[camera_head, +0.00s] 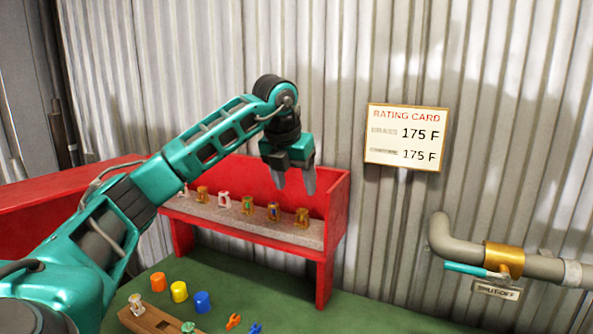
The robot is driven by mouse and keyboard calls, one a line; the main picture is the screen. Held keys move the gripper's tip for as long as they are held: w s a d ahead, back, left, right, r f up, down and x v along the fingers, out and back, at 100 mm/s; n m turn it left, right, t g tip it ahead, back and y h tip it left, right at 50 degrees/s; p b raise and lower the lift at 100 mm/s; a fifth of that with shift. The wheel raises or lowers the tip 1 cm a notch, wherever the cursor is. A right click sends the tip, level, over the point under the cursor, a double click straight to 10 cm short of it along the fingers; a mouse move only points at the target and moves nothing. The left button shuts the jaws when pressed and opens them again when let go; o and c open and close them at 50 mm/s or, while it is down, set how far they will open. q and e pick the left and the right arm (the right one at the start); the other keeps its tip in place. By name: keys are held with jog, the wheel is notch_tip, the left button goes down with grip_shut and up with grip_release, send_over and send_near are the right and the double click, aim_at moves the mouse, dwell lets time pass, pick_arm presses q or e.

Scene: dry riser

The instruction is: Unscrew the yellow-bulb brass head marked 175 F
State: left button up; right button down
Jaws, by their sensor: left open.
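My left gripper (294,183) is open and empty, pointing down. In the picture its fingertips show above the right end of the red rack's shelf, apart from the heads. Several small heads stand in a row on that shelf, some brass and some whitish. The rightmost brass head (301,218) shows below the fingers; its bulb colour is too small to tell. Another brass head (273,211) shows a bluish bulb, and one (247,205) looks greenish. I cannot make out a yellow bulb or 175 F mark on any head. The rating card (406,137) on the wall reads 175 F twice. My right gripper is not in view.
The red rack (325,265) stands on a green surface (365,315). A pipe with a brass shutoff valve (504,258) projects at right.

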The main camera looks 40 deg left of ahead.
aim_at(302, 210)
pick_arm(q)
jog(key=x, duration=1)
jog(key=shift+c, duration=0.5)
grip_shut()
jog(key=shift+d+r+n+y+p, duration=0.1)
jog(key=shift+r+n+y+p, duration=0.15)
jog(key=shift+n+p, duration=0.45)
jog(key=n+g+y, duration=0.1)
jog(key=n, duration=0.1)
jog(key=shift+f+n+p, duration=0.1)
jog(key=shift+n+p, duration=0.2)
jog(key=shift+n, duration=0.1)
jog(key=shift+f+n+y, duration=0.1)
jog(key=shift+n+y, duration=0.15)
jog(key=shift+n, duration=0.45)
